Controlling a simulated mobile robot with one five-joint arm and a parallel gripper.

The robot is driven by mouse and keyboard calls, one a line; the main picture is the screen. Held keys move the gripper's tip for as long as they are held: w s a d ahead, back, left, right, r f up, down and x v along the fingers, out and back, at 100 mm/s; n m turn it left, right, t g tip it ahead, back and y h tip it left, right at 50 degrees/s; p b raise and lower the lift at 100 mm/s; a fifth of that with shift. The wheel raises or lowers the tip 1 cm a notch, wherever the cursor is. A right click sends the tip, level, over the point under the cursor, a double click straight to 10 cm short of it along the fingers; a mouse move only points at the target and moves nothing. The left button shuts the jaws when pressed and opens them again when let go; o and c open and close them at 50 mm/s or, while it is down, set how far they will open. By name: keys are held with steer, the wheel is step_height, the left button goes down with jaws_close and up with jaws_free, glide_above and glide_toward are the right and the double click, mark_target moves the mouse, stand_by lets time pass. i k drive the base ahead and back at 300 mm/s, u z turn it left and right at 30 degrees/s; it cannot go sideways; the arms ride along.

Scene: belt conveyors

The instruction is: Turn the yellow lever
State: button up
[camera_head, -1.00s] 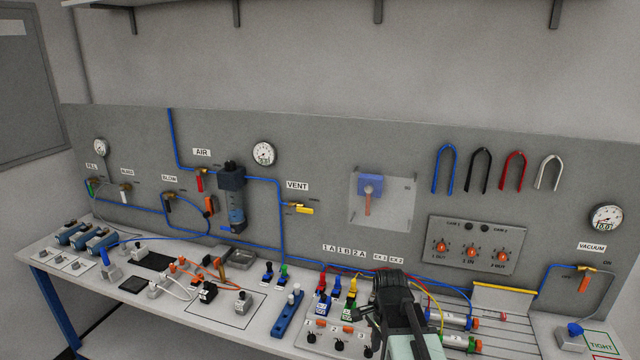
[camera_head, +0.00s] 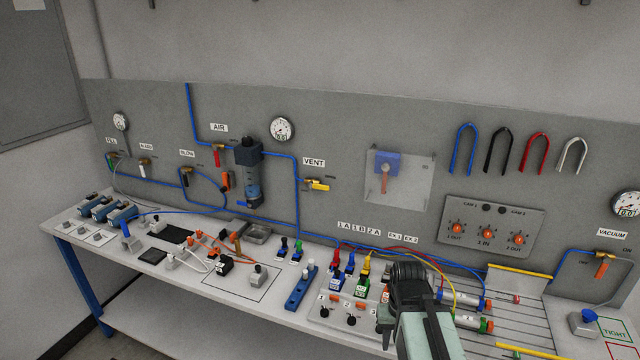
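The yellow lever (camera_head: 318,186) sits on the wall panel below the VENT label, on a brass fitting beside the blue vertical tube. Its handle points right, roughly level. My gripper (camera_head: 384,320) is low in the picture, right of and well below the lever, over the bench. It is apart from the lever. My own dark wrist hides much of the gripper, so its opening cannot be made out.
Colored valve blocks (camera_head: 338,283) with tubes stand close to my gripper. A blue rail (camera_head: 300,288) and a blue filter unit (camera_head: 248,175) lie farther left. The AIR valve has a red lever (camera_head: 217,156).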

mark_target(310, 185)
steer(key=u, duration=1.55)
steer(key=i, duration=0.95)
steer(key=u, duration=0.7)
